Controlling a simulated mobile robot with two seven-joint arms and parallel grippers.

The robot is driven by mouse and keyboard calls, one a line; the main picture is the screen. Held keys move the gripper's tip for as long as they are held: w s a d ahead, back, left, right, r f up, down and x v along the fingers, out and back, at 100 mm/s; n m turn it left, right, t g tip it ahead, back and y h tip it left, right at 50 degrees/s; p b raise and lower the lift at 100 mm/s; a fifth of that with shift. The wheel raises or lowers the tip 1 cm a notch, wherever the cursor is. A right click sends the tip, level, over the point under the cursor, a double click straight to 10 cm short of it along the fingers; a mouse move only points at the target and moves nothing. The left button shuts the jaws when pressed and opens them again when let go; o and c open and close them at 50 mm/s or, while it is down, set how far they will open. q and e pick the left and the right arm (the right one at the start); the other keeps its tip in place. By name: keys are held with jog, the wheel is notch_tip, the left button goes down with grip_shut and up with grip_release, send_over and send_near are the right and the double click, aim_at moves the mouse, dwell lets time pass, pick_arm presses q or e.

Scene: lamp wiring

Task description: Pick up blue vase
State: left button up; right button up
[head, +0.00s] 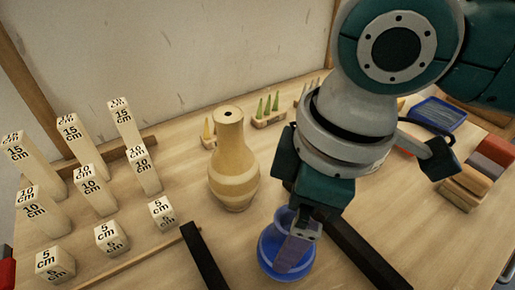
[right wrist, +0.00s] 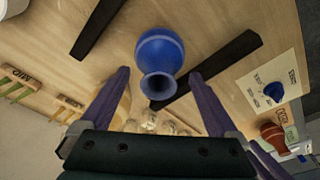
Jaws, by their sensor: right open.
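The blue vase (head: 268,245) stands at the lower middle of the table in the head view, partly covered by my right gripper (head: 296,248). In the right wrist view the vase (right wrist: 162,52) shows its round body, narrow neck and flared mouth. My right gripper (right wrist: 159,74) is open there, with one purple finger on each side of the vase's mouth. I cannot tell whether either finger touches it. My left gripper is in neither view.
A tan wooden vase (head: 233,165) stands behind and left of the blue vase. Dark bars (head: 204,258) lie on both sides of the blue vase. Several marked height blocks (head: 108,238) stand at left. A blue tray (head: 438,114) and coloured blocks (head: 465,185) are at right.

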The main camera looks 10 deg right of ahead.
jog(key=shift+f, duration=0.75)
grip_shut()
jog(key=shift+w, duration=0.1)
dwell(0.3)
